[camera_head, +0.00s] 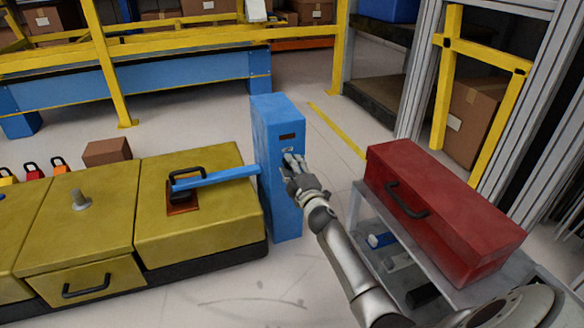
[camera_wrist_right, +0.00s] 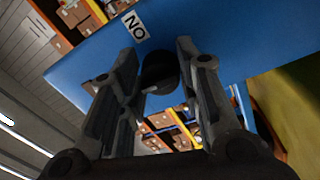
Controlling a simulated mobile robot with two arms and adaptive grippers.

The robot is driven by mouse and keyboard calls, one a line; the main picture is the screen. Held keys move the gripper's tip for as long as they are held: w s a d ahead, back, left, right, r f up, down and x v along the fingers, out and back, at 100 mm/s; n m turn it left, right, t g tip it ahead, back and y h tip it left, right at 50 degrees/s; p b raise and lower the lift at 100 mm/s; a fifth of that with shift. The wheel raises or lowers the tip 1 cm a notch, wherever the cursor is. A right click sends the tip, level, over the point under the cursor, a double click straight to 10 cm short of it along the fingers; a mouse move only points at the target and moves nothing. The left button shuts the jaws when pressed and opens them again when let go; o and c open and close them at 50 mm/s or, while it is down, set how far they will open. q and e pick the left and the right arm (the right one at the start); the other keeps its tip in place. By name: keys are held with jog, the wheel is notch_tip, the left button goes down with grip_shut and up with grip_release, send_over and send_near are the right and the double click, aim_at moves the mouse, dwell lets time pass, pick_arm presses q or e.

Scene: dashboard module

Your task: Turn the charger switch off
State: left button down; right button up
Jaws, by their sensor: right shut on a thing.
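The charger is an upright blue box (camera_head: 277,170) in the middle of the head view. Its switch is a dark round knob (camera_wrist_right: 160,72) on the blue face in the right wrist view, beside a white label (camera_wrist_right: 133,27) whose letters read upside down as "ON". My right gripper (camera_head: 293,163) is at the upper front of the charger, and its fingers (camera_wrist_right: 157,55) are shut on the knob, one on each side. In the head view the gripper hides the knob. The knob's turned position cannot be told. My left gripper is in neither view.
A blue bar (camera_head: 217,178) runs from the charger to a yellow module (camera_head: 220,230) on the left. A red toolbox (camera_head: 450,210) sits on a grey cart right of my right arm. Yellow railings (camera_head: 105,75) stand behind. The floor in front is clear.

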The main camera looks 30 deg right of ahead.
jog(key=shift+n, duration=0.5)
jog(key=o, duration=1)
jog(key=v, duration=1.2)
jog(key=shift+f, duration=0.1)
